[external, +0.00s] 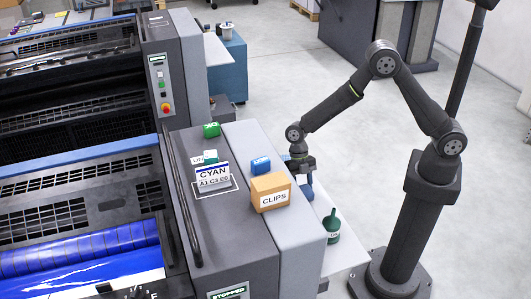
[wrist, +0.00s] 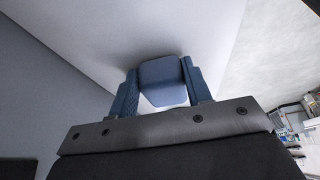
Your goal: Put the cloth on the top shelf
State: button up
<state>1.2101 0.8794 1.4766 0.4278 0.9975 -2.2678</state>
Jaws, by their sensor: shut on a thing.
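My gripper (external: 304,180) is at the right side of the press unit, low beside the light grey top ledge (external: 286,222). In the wrist view its two blue fingers (wrist: 162,88) are closed on a blue-grey folded piece (wrist: 163,80), which looks like the cloth. The piece sits between the fingertips, above or against a pale flat surface (wrist: 150,30); I cannot tell whether it touches. The external view shows only a small blue patch of it under the gripper. I cannot tell for sure which surface is the top shelf.
A cardboard CLIPS box (external: 271,191) and a blue packet (external: 261,164) stand on the ledge near my gripper. A dark green bottle (external: 332,226) stands on the lower white shelf (external: 346,246).

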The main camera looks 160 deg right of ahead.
aim_at(304, 186)
jog(key=shift+f, duration=0.1)
jog(key=o, duration=1)
jog(key=shift+c, duration=0.2)
jog(key=v, duration=1.2)
jog(key=x, duration=1.1)
jog(key=shift+w+a+f, duration=0.1)
jog(key=shift+w+f, duration=0.1)
jog(key=shift+r, duration=1.7)
